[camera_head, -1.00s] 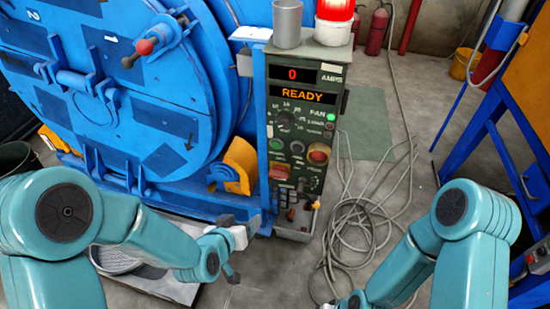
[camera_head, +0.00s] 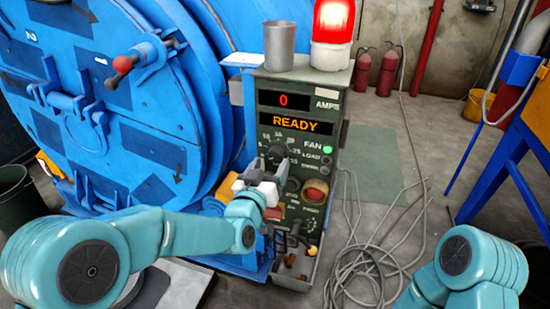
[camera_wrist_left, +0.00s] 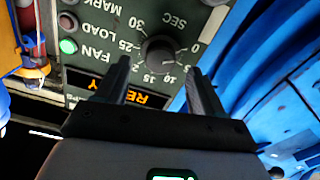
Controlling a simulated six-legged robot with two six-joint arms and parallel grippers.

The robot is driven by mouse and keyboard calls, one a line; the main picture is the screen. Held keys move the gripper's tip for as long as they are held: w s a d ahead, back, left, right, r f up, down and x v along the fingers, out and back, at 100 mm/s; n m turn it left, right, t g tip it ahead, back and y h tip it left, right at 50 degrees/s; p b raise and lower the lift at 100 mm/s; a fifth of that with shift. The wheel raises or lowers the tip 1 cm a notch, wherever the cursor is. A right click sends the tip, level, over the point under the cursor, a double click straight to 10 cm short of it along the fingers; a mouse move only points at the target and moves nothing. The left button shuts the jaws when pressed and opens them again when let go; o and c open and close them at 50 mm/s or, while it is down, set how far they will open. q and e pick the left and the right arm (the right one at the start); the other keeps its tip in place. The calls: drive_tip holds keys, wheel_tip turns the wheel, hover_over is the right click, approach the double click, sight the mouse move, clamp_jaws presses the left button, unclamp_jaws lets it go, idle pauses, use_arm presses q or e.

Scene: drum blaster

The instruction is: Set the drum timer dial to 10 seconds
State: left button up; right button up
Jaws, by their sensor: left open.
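The timer dial is a dark round knob (camera_wrist_left: 163,53) ringed by numbers and the word SEC in the left wrist view, where the panel appears upside down. It also shows on the green control panel (camera_head: 318,103) as a dark knob (camera_head: 276,152). I cannot tell for sure where its pointer stands. My left gripper (camera_wrist_left: 160,68) is open, with one finger on each side of the knob in the picture; contact is unclear. In the head view my left gripper (camera_head: 268,172) is in front of the panel, just below the knob. My right gripper is out of view.
The panel reads 0 AMPS and READY, with a lit green fan light (camera_head: 327,149) and a large red button (camera_head: 315,191). A lit red beacon (camera_head: 333,20) and a metal cup (camera_head: 279,45) stand on top. The blue drum (camera_head: 110,90) is left; hoses (camera_head: 365,265) lie right.

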sight(275, 158)
use_arm(q)
drive_tip(key=shift+x, duration=1.9)
drive_tip(key=c, duration=1)
drive_tip(key=shift+c, duration=0.2)
